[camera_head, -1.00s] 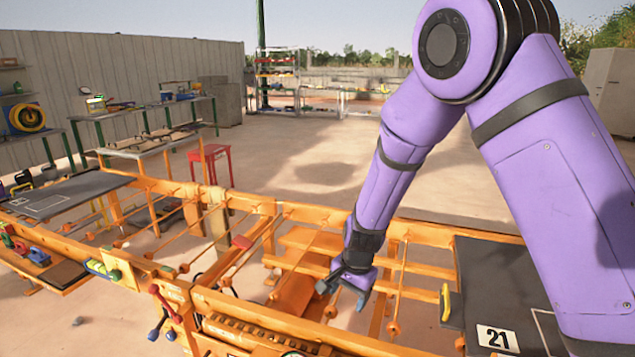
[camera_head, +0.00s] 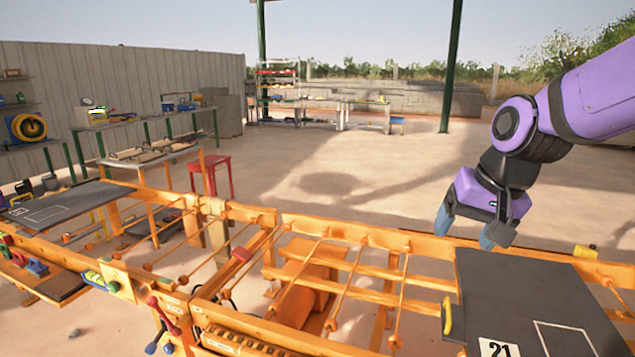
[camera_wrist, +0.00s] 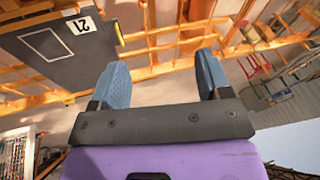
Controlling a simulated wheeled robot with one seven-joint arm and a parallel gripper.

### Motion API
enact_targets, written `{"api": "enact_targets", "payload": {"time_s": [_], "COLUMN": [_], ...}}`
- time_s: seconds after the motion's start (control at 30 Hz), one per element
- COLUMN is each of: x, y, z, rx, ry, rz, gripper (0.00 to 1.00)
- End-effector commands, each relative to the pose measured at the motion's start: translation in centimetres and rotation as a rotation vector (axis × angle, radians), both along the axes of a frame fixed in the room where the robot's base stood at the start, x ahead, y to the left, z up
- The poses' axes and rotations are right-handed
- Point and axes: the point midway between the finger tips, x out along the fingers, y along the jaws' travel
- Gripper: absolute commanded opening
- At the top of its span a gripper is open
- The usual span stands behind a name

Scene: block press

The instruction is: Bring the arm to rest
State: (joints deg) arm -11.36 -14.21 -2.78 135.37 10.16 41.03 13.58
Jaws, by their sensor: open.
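My gripper (camera_head: 466,231) is on the right in the head view, at the end of my purple arm. It hangs above the orange frame (camera_head: 360,236), near the far left corner of a dark panel marked 21 (camera_head: 540,300). Its two blue fingers are apart with nothing between them. In the wrist view the fingers of my gripper (camera_wrist: 162,75) stand wide apart, and the dark panel (camera_wrist: 55,70) lies beyond them at the upper left.
Another dark panel (camera_head: 72,203) lies at the frame's left end. A red stool (camera_head: 211,172) and work tables stand behind the frame. Red and blue levers (camera_head: 166,318) stick out at the front. The floor behind the frame is open towards the green posts.

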Motion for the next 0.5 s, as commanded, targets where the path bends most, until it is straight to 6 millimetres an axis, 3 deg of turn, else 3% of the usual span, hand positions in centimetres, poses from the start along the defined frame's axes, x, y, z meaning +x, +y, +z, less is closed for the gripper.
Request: {"api": "enact_targets", "payload": {"time_s": [0.2,0.5], "x": [-5.4,-12.3], "y": [-3.1,-6.2], "z": [3.0,4.8], "rx": [-0.068,-0.188], "ry": [-0.081,-0.161], "rz": [0.060,0.126], "gripper": [0.71,0.71]}}
